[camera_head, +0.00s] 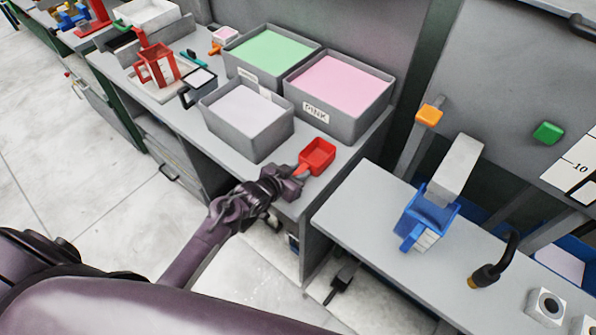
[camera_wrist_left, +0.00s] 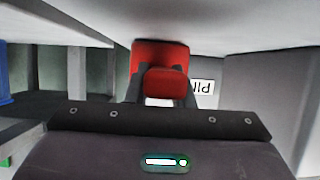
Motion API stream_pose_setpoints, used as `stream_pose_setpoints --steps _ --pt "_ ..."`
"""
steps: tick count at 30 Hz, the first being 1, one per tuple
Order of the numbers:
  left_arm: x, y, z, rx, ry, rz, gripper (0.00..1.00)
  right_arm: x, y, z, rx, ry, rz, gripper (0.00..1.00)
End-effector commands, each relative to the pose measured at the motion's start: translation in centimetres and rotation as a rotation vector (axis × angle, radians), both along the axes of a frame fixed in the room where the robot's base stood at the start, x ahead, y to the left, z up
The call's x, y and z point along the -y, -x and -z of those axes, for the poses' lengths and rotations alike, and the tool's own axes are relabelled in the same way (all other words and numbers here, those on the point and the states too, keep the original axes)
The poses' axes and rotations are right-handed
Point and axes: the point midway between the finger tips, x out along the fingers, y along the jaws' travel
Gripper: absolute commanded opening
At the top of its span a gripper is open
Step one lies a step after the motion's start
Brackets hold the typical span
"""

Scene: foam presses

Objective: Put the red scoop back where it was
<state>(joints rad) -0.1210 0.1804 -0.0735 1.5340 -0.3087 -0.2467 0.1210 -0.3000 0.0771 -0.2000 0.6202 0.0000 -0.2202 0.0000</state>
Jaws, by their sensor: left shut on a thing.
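The red scoop (camera_head: 317,156) is at the front right corner of the grey bench, in front of the bin labelled PINK. My left gripper (camera_head: 299,173) reaches in from the left and is shut on the scoop's handle end. In the left wrist view the red scoop (camera_wrist_left: 160,60) sits between the two dark fingers (camera_wrist_left: 162,92), with the bin label behind it. I cannot tell whether the scoop touches the bench top. My right gripper is in neither view.
Bins of pink (camera_head: 338,84), green (camera_head: 271,49) and white (camera_head: 244,109) material stand on the bench (camera_head: 180,113). A red frame (camera_head: 157,66) is further left. A lower table (camera_head: 365,221) with a blue press (camera_head: 430,217) is at the right, across a gap.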

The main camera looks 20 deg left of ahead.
Motion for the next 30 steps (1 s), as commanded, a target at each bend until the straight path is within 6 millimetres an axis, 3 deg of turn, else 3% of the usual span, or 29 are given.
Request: stream_pose_setpoints --steps 2,3,7,18,23,30 --pt "0.0 0.0 0.3 0.001 0.0 0.0 0.0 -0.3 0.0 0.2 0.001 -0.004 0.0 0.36" --pt "0.0 0.0 0.3 0.0 0.0 0.0 0.25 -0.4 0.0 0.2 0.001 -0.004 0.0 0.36" --pt "0.0 0.0 0.3 -0.001 0.0 0.0 0.42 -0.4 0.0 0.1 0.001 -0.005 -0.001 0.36" --pt "-0.1 0.1 -0.2 -0.001 0.0 0.0 0.43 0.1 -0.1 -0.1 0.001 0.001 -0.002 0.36" --pt "-0.7 1.9 -0.8 -0.002 -0.001 -0.001 0.43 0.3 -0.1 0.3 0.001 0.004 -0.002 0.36" --pt "-2.2 6.1 -2.9 -0.003 -0.002 0.0 0.43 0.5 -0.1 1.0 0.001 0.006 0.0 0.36"
